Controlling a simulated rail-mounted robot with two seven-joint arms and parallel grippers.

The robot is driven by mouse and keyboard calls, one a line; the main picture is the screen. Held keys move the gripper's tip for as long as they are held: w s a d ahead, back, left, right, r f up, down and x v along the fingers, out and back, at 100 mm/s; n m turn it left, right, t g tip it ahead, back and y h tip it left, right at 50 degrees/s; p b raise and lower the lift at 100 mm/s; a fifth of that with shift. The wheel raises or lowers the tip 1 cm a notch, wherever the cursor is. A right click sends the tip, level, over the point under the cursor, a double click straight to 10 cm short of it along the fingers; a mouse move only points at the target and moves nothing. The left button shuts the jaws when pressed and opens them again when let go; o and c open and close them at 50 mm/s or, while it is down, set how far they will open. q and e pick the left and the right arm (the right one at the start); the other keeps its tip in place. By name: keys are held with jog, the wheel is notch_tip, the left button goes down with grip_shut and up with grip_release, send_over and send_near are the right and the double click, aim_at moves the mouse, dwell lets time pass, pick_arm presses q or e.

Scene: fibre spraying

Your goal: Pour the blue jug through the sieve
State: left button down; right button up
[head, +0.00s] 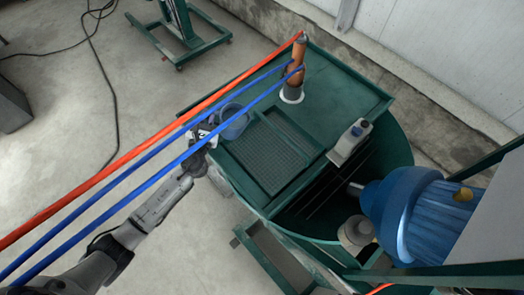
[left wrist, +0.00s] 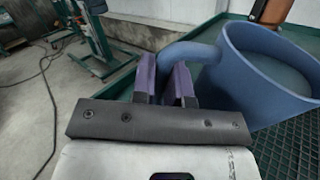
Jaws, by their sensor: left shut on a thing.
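The blue jug (head: 234,121) is at the left edge of the green machine, beside the upper left corner of the sieve. The sieve (head: 268,156) is a dark square grid set in the green top. In the left wrist view the jug (left wrist: 245,78) shows large at right, mouth up, with the grid (left wrist: 285,150) below it. My left gripper (left wrist: 165,78) is shut on the jug's handle with its purple fingers; it also shows in the head view (head: 207,137). I cannot tell what the jug holds. My right gripper is in neither view.
An orange-brown cylinder (head: 296,62) stands on the green top (head: 340,82). A pale container (head: 350,140) sits right of the sieve. A large blue motor (head: 415,215) is at right. Red and blue hoses (head: 135,192) cross above my left arm. Floor at left is mostly free.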

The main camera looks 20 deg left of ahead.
aim_at(217, 112)
pick_arm(q)
jog(key=shift+d+r+m+b, duration=0.15)
jog(key=shift+r+m+b, duration=0.05)
jog(key=shift+m+b, duration=0.1)
jog(key=shift+d+r+t, duration=0.15)
jog(key=shift+r+t, duration=0.1)
jog(key=shift+t, duration=0.05)
jog(key=shift+s+d+r+m, duration=0.15)
jog(key=shift+d+r+m, duration=0.15)
jog(key=shift+r+m, duration=0.25)
jog(key=shift+s+d+r+m+t, duration=0.1)
jog(key=shift+d+r+m+t, duration=0.05)
jog(key=shift+d+m+t, duration=0.15)
jog(key=shift+d+m+h+b, duration=0.25)
jog(key=shift+m+h+b, duration=0.1)
jog(key=shift+h+b, duration=0.05)
jog(key=shift+s+d+r+m+t+b, duration=0.1)
jog(key=shift+s+d+m+t+b, duration=0.05)
jog(key=shift+d+m+t+b, duration=0.2)
jog(key=shift+s+d+m+t+b, duration=0.15)
jog(key=shift+d+m+t+b, duration=0.1)
jog(key=shift+d+m+b, duration=0.25)
dwell(0.4)
jog(key=shift+s+d+r+m+t+h+b, duration=0.15)
jog(key=shift+d+m+t+h+b, duration=0.2)
jog(key=shift+m+b, duration=0.35)
jog(key=shift+d+r+m+h, duration=0.1)
jog(key=shift+r+m+h, duration=0.3)
jog(key=shift+m, duration=0.25)
